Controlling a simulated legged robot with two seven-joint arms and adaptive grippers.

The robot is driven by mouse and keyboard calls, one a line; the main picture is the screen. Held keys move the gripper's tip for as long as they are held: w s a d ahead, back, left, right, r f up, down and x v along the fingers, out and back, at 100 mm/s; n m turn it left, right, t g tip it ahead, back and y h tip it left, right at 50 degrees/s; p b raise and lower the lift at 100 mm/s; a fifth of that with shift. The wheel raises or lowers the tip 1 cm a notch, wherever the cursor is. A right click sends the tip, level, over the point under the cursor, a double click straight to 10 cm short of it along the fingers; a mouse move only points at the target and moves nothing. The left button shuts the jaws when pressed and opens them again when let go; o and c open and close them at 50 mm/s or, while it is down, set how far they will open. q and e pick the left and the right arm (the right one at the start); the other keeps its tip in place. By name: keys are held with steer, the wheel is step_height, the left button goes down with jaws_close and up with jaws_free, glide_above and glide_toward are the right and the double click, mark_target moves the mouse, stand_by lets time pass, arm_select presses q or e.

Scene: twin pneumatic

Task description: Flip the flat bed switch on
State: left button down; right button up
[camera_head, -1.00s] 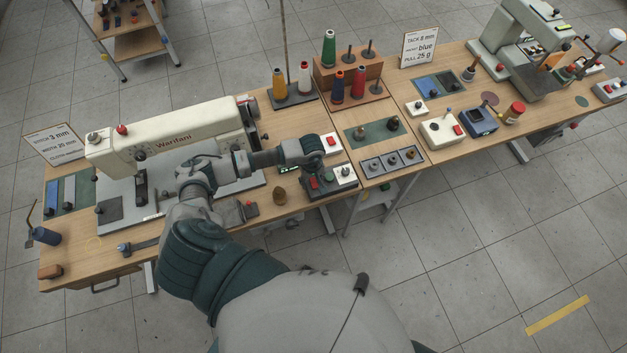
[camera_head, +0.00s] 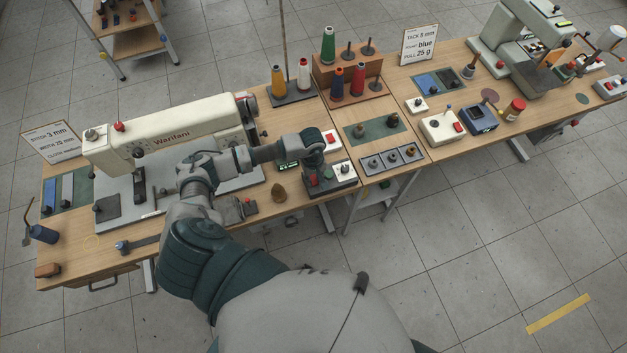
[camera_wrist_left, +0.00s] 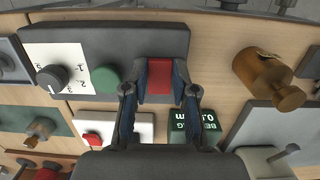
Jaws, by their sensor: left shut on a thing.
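The flat bed sewing machine (camera_head: 165,140), cream and marked "Waritani", stands on the left wooden table. A dark control box (camera_head: 330,185) sits at that table's right end, with a red switch (camera_wrist_left: 159,78), a green button (camera_wrist_left: 105,78) and a dial on a white scale (camera_wrist_left: 52,77). My left gripper (camera_wrist_left: 160,90) points down at the box. Its two fingers are on either side of the red switch and shut on it. In the head view my wrist hides most of the fingers. My right gripper is in neither view.
A white box with a red rocker (camera_head: 330,140) stands just behind the control box. A small green display (camera_wrist_left: 194,128) and a brass-coloured piece (camera_head: 278,193) are close by. Thread spools stand behind. A second table with other devices continues to the right.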

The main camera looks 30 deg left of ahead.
arm_select(q)
steer(key=g+h+b, duration=0.1)
steer(key=b, duration=0.1)
steer(key=h+b, duration=0.1)
steer(key=b, duration=0.1)
steer(key=shift+w+a+f+g, duration=0.2)
steer(key=shift+w+g, duration=0.1)
steer(key=shift+g, duration=0.1)
steer(key=shift+r+b, duration=0.1)
steer(key=shift+b, duration=0.25)
steer(key=shift+a+r, duration=0.1)
steer(key=shift+a, duration=0.15)
steer(key=c, duration=1.3)
jaws_free()
steer(key=o, duration=0.4)
steer(key=shift+w, duration=0.1)
steer(key=shift+d, duration=0.1)
steer(key=shift+r, duration=0.1)
steer(key=v, duration=1.1)
steer(key=shift+w+a+r, duration=0.2)
steer(key=shift+w+a, duration=0.1)
steer(key=shift+a, duration=0.05)
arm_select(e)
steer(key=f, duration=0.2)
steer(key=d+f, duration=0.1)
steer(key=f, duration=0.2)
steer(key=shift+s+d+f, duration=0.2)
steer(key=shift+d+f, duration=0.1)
